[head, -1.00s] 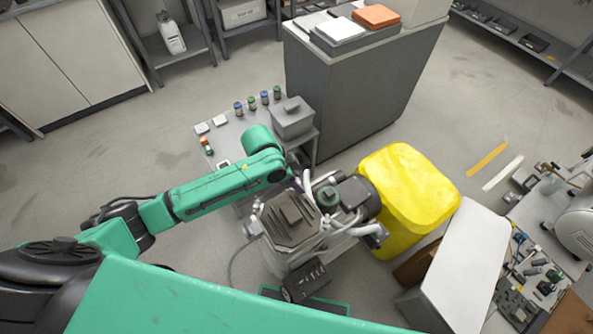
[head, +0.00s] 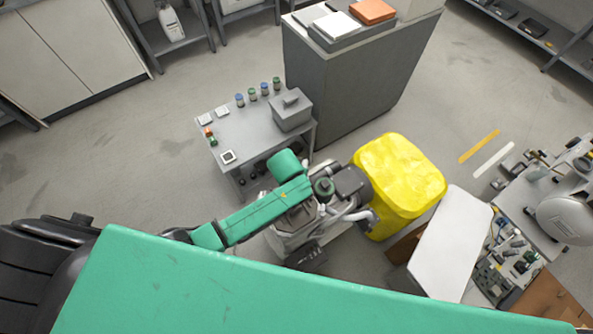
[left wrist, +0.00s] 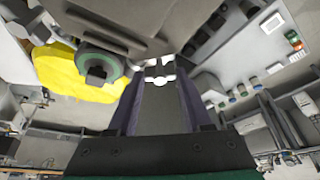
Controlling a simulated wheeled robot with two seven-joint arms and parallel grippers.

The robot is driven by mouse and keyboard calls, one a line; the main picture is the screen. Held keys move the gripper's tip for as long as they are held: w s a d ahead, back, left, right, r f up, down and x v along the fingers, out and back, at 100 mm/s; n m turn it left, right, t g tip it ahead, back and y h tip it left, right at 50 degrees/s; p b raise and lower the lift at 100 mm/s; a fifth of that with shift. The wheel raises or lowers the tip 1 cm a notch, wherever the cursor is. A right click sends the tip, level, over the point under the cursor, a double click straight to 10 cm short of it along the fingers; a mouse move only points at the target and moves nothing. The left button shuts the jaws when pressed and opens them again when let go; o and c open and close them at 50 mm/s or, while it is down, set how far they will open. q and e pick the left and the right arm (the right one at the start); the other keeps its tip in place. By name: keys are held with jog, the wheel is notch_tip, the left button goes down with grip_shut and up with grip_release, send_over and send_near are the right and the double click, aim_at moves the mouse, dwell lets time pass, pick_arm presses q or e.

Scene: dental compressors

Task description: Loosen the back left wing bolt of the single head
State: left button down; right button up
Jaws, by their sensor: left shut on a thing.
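The compressor (head: 296,246) stands on the floor at the middle of the head view, partly hidden under my left arm. Its dark head (head: 352,184) and a green-ringed round part (head: 323,190) show beside the arm's end. The green ring also shows at the upper left in the left wrist view (left wrist: 118,82). My left gripper (left wrist: 158,82) points at a small pale fitting, which looks like the wing bolt (left wrist: 160,66), and is shut on it at the fingertips. The arm hides these fingers in the head view. My right gripper is in neither view.
A yellow covered object (head: 402,188) stands close at the compressor's right. A grey side table (head: 240,150) with small jars and a grey box (head: 291,110) is behind it. A large grey cabinet (head: 345,90) stands farther back. Open floor lies at the left.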

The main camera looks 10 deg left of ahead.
pick_arm(q)
jog(key=shift+r+n+y, duration=0.1)
jog(key=shift+n+y, duration=0.2)
jog(key=shift+n, duration=0.5)
jog(key=shift+w, duration=0.1)
jog(key=c, duration=0.6)
grip_release()
jog(key=shift+r, duration=0.1)
jog(key=v, duration=1.4)
jog(key=shift+s+p, duration=0.3)
jog(key=shift+p, duration=0.05)
jog(key=shift+d+r, duration=0.1)
